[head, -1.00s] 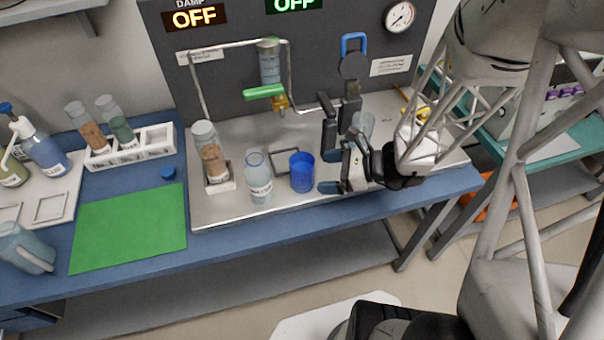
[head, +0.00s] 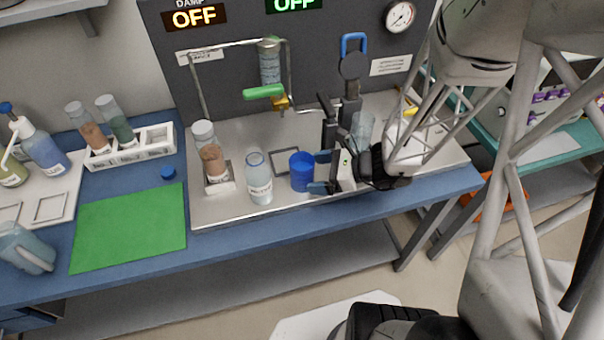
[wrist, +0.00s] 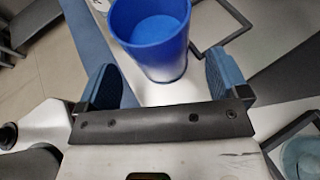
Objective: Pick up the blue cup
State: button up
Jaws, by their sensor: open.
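The blue cup (head: 301,172) stands upright on the metal tray of the work station, and its open top and empty inside show in the wrist view (wrist: 153,40). My gripper (head: 322,170) is low over the tray, just right of the cup in the head view. In the wrist view my gripper (wrist: 162,82) is open, with one blue-padded finger to each side of the cup's near part. The cup lies at the fingertips or slightly beyond them. I cannot tell whether either finger touches it. Part of the cup's right side is hidden by a finger in the head view.
A clear labelled bottle (head: 259,178) stands close left of the cup. A tube of brown grains (head: 212,162) is further left. A clear vessel (head: 362,128) stands behind my gripper. A green mat (head: 130,226) lies on the blue bench at left.

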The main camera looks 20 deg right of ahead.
aim_at(306, 165)
jog(key=shift+x, duration=1.9)
jog(key=c, duration=1.1)
jog(key=shift+r, duration=0.4)
jog(key=shift+r, duration=1.35)
jog(key=shift+s+d+r, duration=0.15)
jog(key=shift+s+r, duration=0.1)
jog(key=shift+s, duration=2.35)
jog(key=shift+s+d+r, duration=0.1)
jog(key=shift+s+r, duration=0.15)
jog(key=shift+s, duration=2.3)
jog(key=shift+s+d+r, duration=0.15)
jog(key=shift+s+r, duration=0.1)
jog(key=shift+s, duration=2.35)
jog(key=shift+s, duration=0.3)
